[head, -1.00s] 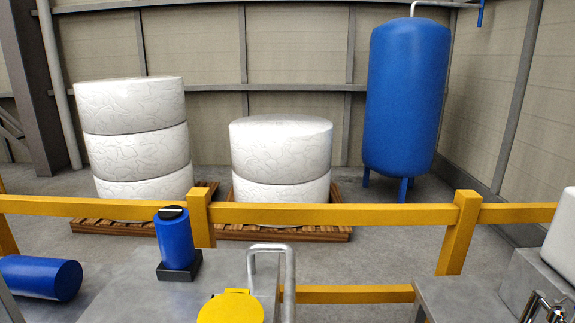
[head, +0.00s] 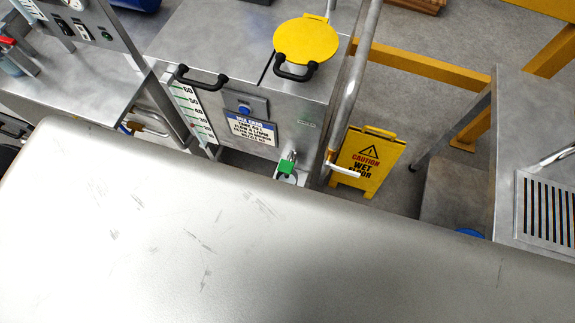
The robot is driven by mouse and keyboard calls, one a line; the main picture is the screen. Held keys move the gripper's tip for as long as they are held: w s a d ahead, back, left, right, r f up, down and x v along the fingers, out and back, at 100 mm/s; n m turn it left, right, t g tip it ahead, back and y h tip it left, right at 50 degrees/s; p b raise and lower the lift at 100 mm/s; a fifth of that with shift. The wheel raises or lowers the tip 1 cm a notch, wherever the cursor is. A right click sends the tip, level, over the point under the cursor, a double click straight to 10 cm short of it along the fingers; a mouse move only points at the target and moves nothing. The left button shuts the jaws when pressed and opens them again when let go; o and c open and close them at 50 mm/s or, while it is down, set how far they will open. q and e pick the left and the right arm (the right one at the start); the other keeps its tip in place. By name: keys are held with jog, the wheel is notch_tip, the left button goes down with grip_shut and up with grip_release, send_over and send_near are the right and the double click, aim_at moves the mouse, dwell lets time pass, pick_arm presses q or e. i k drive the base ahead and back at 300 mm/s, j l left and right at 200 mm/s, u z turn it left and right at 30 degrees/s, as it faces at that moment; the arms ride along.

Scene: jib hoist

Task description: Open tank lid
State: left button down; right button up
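The tank (head: 295,130) is a grey metal box at the top middle of the head view. Its flat top (head: 195,45) has a dark seam and a black handle (head: 203,78) at the front left edge. A round yellow lid (head: 306,40) lies flat at the right of the top, with a hinge-like tab at its back and a black handle (head: 295,73) at its front. It looks shut. Neither of my grippers shows in the view.
A large scratched silver surface (head: 190,230) fills the lower view and hides the tank's base; I cannot tell what it is. A pipe (head: 350,95) stands right of the tank, near a yellow wet-floor sign (head: 370,160). A bench with a slotted grille (head: 545,210) is at right.

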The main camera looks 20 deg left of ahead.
aim_at(236, 45)
jog(key=u, duration=1.25)
jog(key=l+z, duration=0.15)
jog(key=k+l, duration=0.05)
jog(key=l, duration=0.05)
